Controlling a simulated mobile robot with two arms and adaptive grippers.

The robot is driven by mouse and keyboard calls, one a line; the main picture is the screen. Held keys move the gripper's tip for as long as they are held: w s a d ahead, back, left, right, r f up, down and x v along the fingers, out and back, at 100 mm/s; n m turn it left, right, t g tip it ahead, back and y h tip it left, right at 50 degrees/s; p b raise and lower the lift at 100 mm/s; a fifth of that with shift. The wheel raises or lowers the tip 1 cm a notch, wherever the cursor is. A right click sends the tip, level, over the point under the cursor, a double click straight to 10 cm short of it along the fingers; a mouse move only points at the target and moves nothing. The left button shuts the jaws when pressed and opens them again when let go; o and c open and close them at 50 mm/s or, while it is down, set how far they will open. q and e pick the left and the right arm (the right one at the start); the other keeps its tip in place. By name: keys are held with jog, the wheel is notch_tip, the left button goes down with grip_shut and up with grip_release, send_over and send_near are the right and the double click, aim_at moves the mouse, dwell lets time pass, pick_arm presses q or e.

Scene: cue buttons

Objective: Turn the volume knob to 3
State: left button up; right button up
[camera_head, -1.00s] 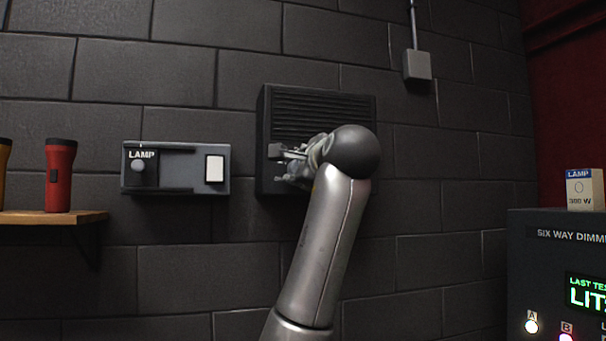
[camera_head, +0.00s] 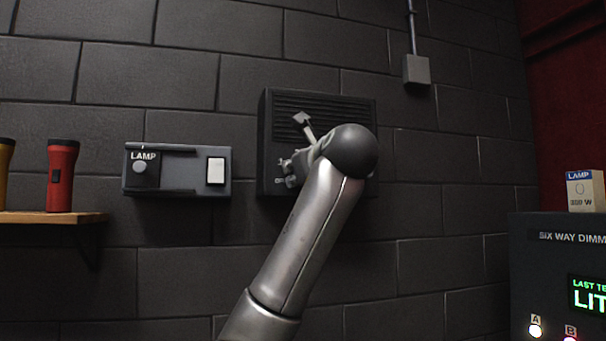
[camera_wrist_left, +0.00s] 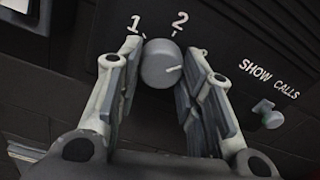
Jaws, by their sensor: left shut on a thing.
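The volume knob (camera_wrist_left: 158,64) is a round grey dial in the left wrist view, with a white pointer line. The numerals 1 and 2 show on the panel beside it. The pointer lies clockwise past the 2, toward the right finger; no 3 is visible, and that side is partly covered by the finger. My left gripper (camera_wrist_left: 165,52) is shut on the knob, one finger on each side. In the head view my left gripper (camera_head: 294,150) is at the front of the dark grilled box (camera_head: 268,112), and my wrist hides the knob. My right gripper is not in view.
A SHOW CALLS switch (camera_wrist_left: 272,117) sits right of the knob in the wrist view. A LAMP panel (camera_head: 180,187) is on the wall to the left. A red flashlight (camera_head: 62,180) stands on a shelf (camera_head: 45,217). A dimmer console (camera_head: 535,260) is at right.

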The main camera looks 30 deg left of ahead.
pick_arm(q)
jog(key=shift+f+m, duration=0.15)
jog(key=shift+m, duration=1.15)
jog(key=o, duration=1)
jog(key=shift+s, duration=0.1)
jog(key=shift+v, duration=5.85)
